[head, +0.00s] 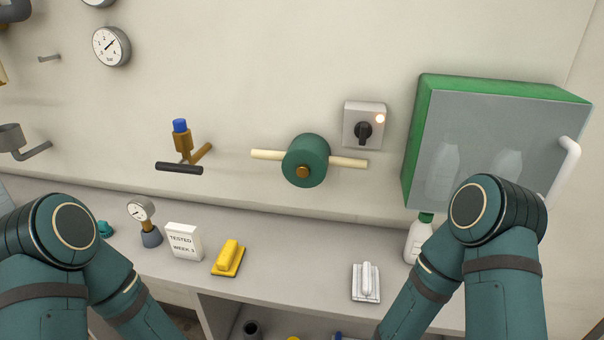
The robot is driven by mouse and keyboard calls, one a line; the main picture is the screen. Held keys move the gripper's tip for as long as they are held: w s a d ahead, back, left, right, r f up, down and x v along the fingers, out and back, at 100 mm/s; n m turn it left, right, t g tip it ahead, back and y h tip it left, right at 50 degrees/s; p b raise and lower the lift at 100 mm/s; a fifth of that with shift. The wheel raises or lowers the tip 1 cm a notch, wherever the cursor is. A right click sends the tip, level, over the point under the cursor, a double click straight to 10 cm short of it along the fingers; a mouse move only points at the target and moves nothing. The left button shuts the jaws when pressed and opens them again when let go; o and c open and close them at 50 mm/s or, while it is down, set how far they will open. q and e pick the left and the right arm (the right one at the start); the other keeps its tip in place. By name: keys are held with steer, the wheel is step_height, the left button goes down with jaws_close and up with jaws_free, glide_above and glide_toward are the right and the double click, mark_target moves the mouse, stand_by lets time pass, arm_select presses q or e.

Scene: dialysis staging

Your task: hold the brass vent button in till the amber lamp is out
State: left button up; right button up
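The brass button (302,172) is a small round knob on the front face of a green cylindrical housing (306,152), which sits on a pale horizontal pipe on the wall. Nothing touches the button. The lamp (380,118) is a small round light at the upper right of a grey switch box (354,113) with a black rotary knob. Neither gripper is in view.
A green cabinet (424,110) with a clear front juts out at right. A blue-topped brass valve (183,140) with a black handle is left of the housing.

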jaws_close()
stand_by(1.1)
